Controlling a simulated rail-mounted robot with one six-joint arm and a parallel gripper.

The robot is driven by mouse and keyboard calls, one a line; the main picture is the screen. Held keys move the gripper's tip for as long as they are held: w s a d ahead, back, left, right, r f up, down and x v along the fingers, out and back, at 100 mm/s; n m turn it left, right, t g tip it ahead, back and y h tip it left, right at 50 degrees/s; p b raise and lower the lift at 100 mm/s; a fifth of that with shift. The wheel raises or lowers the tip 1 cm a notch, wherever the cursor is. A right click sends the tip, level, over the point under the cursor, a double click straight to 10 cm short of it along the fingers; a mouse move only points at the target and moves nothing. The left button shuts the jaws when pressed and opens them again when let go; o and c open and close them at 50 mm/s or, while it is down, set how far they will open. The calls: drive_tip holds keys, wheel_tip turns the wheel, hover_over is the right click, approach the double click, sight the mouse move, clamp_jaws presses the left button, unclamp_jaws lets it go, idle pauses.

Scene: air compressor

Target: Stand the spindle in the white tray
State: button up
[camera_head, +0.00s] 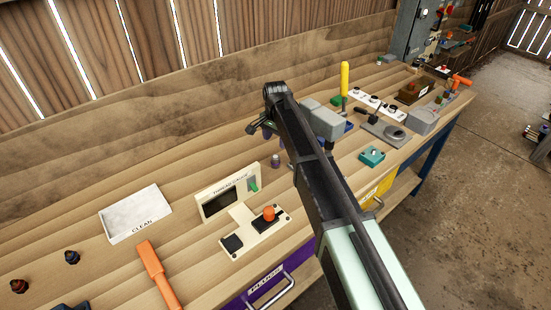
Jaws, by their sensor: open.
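The white tray (118,234), marked CLEAN, lies on the workbench at the left and looks empty. I cannot tell for sure which part is the spindle. A small upright grey-purple piece (275,161) stands on the bench just below and right of my gripper. My gripper (256,128) is dark, small in view and partly hidden by my own arm. It is open, above the back middle of the bench, to the right of the tray and apart from it. I see nothing held in it.
A thread gauge box (217,205) and a panel with an orange knob (269,213) stand right of the tray. An orange-handled tool (158,273) and dark knobs (71,257) lie in front. My arm hides part of the crowded right side. Bare wood lies behind the tray.

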sight(275, 156)
wheel_tip(275, 156, down, 6)
drive_tip(key=b, duration=0.5)
drive_tip(key=shift+r, duration=0.1)
wheel_tip(275, 156, down, 5)
drive_tip(key=b, duration=0.5)
drive_tip(key=shift+s+f+b, duration=0.1)
drive_tip(key=shift+f+b, duration=0.1)
drive_tip(key=shift+b, duration=0.15)
drive_tip(key=shift+r, duration=0.25)
clamp_jaws()
drive_tip(key=shift+p, duration=0.3)
wheel_tip(275, 156, up, 20)
drive_tip(key=p, duration=2)
